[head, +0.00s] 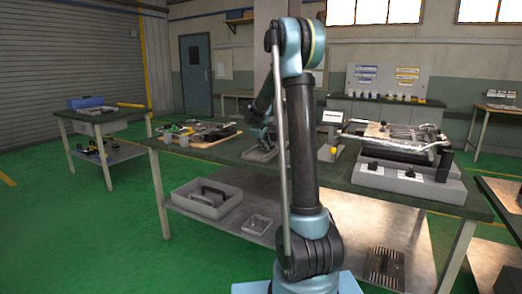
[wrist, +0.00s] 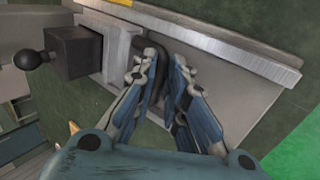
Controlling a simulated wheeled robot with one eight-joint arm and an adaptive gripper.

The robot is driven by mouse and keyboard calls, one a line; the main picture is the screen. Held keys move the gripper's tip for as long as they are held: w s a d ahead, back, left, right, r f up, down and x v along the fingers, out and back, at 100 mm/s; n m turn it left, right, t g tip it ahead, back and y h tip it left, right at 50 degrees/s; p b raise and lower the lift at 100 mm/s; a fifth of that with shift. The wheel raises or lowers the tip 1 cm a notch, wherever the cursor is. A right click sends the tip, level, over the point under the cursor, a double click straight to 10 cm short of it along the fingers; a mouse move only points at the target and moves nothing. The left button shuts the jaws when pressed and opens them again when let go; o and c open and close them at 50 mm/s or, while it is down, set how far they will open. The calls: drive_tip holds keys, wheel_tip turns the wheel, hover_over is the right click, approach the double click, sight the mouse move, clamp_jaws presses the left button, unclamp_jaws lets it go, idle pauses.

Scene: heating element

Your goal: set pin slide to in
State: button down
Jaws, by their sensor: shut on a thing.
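In the wrist view my gripper (wrist: 164,74) has its two blue-grey fingers around a dark curved bar (wrist: 157,58) and is shut on it. The bar stands beside a light metal bracket (wrist: 118,45); it looks like the handle of the pin slide, but its full shape is hidden by the fingers. A dark block (wrist: 75,50) with a black ball knob (wrist: 27,60) sits left of the bracket. In the head view a small grey fixture (head: 262,153) stands on the bench under my arm's end; my arm partly hides it. I cannot tell the slide's position.
A long metal rail (wrist: 215,45) runs past the fingers in the wrist view. In the head view, a larger grey fixture (head: 410,183) stands to the right on the green bench (head: 330,180). A board with parts (head: 195,132) lies to the left. A grey bin (head: 205,197) is on the lower shelf.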

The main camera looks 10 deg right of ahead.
drive_tip(key=shift+w+d+r, duration=0.1)
drive_tip(key=shift+w+d, duration=0.55)
drive_tip(key=shift+w, duration=0.3)
drive_tip(key=c, duration=1.6)
unclamp_jaws()
drive_tip(key=shift+w, duration=0.1)
drive_tip(key=v, duration=1.1)
drive_tip(key=shift+r, duration=0.3)
drive_tip(key=shift+a, duration=0.1)
